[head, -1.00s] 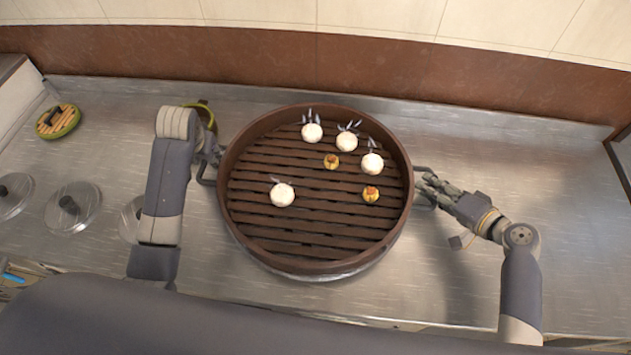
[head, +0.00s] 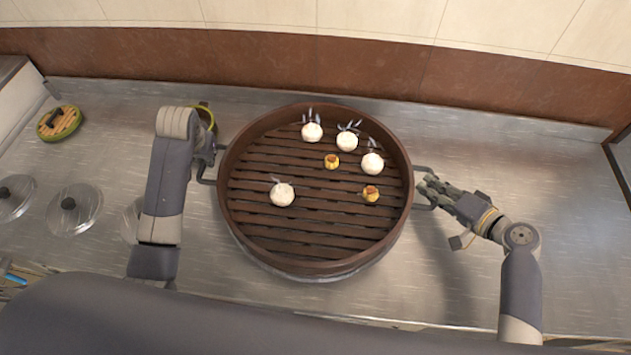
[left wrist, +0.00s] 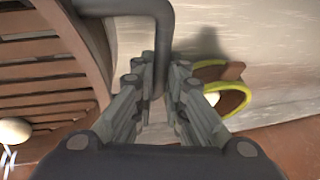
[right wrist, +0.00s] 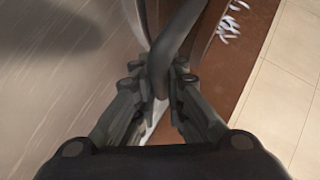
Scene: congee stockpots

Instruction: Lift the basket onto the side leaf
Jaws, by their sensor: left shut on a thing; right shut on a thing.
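A large round brown steamer basket (head: 312,232) with a slatted floor is in the middle of the head view. It holds several white buns (head: 282,194) and two small yellow pieces (head: 371,193). My left gripper (left wrist: 158,85) is shut on the dark handle (left wrist: 152,18) at the basket's left side; in the head view the left arm partly hides it. My right gripper (head: 424,186) is shut on the right handle, and the right wrist view shows the handle (right wrist: 178,42) between its fingers. I cannot tell a side leaf apart from the counter.
The steel counter (head: 560,200) is clear to the right. Glass lids (head: 75,208) lie on the left. A green-rimmed round board (head: 60,123) lies at the far left, and another green-rimmed item (head: 206,116) is behind my left arm. A wall stands behind.

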